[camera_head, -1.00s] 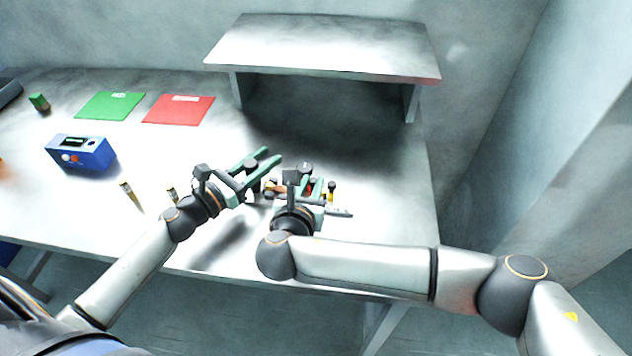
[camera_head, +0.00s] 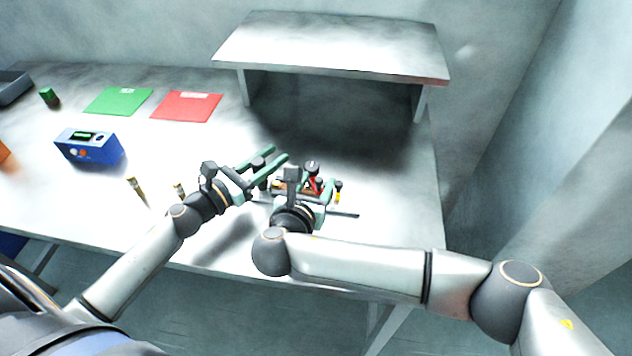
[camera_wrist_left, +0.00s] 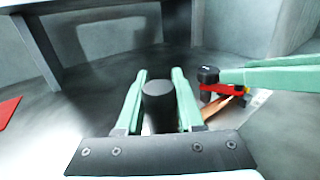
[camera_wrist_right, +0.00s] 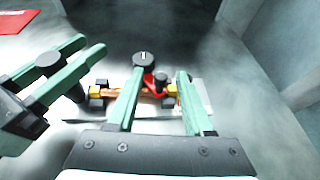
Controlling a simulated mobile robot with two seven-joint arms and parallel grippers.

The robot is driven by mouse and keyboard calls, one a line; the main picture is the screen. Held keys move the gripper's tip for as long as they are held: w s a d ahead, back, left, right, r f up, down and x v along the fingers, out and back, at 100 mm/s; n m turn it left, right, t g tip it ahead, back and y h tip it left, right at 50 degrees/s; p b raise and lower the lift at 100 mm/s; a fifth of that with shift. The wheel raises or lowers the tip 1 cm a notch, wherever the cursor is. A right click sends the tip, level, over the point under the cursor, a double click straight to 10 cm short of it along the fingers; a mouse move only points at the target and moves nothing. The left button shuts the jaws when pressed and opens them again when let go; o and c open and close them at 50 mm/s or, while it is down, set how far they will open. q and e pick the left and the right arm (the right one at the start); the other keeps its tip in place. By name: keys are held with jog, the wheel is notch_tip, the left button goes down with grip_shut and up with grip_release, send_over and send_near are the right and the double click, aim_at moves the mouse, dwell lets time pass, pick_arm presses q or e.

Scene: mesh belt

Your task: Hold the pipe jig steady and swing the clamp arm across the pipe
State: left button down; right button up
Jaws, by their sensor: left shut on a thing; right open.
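The pipe jig (camera_wrist_right: 208,96) lies on the table and shows best in the right wrist view. A copper-coloured pipe (camera_wrist_right: 117,92) lies along it between dark supports with yellow parts. The red clamp arm (camera_wrist_right: 149,82) has a black knob (camera_wrist_right: 143,59) and appears near the pipe's middle; my finger partly hides it, so its exact angle is unclear. My left gripper (camera_wrist_left: 157,92) is shut on a black cylindrical post (camera_wrist_left: 158,90), left of the pipe. My right gripper (camera_wrist_right: 158,90) is open, its fingers apart near the clamp arm, not closed on it.
A raised shelf (camera_head: 330,45) stands behind the jig. Green (camera_head: 118,101) and red (camera_head: 186,106) mats, a blue box (camera_head: 88,148) and two small upright pieces (camera_head: 136,187) are to the left. The table's right edge is close to the jig.

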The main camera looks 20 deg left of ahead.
jog(key=v, duration=0.7)
jog(key=shift+s, duration=0.25)
jog(key=shift+r, duration=0.1)
jog(key=shift+w+d, duration=0.2)
jog(key=shift+c, duration=1.4)
jog(key=w+d+f+y, duration=0.1)
jog(key=y, duration=0.1)
jog(key=w+d+f+n+t+y, duration=0.1)
jog(key=d+y, duration=0.1)
jog(key=shift+w+d+n, duration=0.2)
jog(key=shift+w+n, duration=0.1)
jog(key=shift+w, duration=0.05)
jog(key=s+d+n+y, duration=0.1)
jog(key=y, duration=0.1)
jog(key=s+d+f+n+y, duration=0.1)
jog(key=d+n+y, duration=0.1)
jog(key=s+d+n+y, duration=0.1)
jog(key=s, duration=0.1)
jog(key=shift+d+f+n+g+y, duration=0.3)
jog(key=shift+f+n+g+y, duration=0.1)
jog(key=shift+s+d+f+n+y, duration=0.1)
jog(key=shift+s+d+n+y, duration=0.1)
jog(key=shift+s+n+y, duration=0.25)
jog(key=x, duration=1.1)
jog(key=shift+w+a+f, duration=0.15)
jog(key=shift+w+a, duration=0.05)
jog(key=shift+a, duration=0.15)
